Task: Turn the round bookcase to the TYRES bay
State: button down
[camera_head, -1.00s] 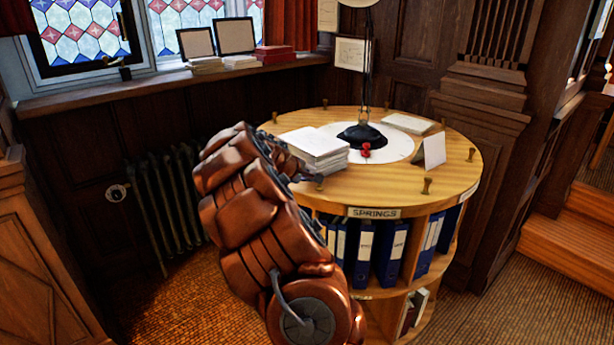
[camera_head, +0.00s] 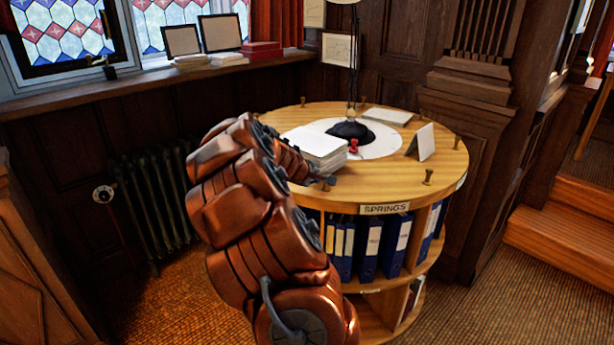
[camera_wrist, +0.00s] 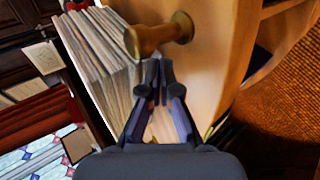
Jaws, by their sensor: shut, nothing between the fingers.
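The round bookcase (camera_head: 400,187) has a light wooden top with short brass pegs around its edge. A SPRINGS label (camera_head: 385,209) faces me on its rim, above a bay of blue and white binders (camera_head: 369,248). I cannot read TYRES anywhere; another label (camera_head: 461,181) at the right edge is too oblique to read. My gripper (camera_head: 328,183) is at the near left of the top, partly hidden by my copper arm. In the wrist view my gripper (camera_wrist: 160,75) has its fingers together, empty, close beside a brass peg (camera_wrist: 158,35). I cannot tell whether they touch.
On the top stand a paper stack (camera_head: 316,148) close to my gripper, a black lamp base (camera_head: 350,131), a small red object (camera_head: 353,146) and a white card (camera_head: 422,142). A radiator (camera_head: 152,203) is at left; a wooden pillar (camera_head: 465,130) stands close behind right. Carpet is clear in front.

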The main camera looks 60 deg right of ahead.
aim_at(331, 191)
dwell(0.3)
jog(key=shift+n+t, duration=0.3)
jog(key=shift+n, duration=0.1)
jog(key=shift+s+d+p, duration=0.2)
jog(key=shift+s+p, duration=0.05)
jog(key=shift+s, duration=0.65)
jog(key=shift+s+d+p, duration=0.2)
jog(key=shift+s+d, duration=0.05)
jog(key=shift+s, duration=0.7)
jog(key=shift+s+d+p, duration=0.2)
jog(key=shift+s+p, duration=0.05)
jog(key=shift+s, duration=0.65)
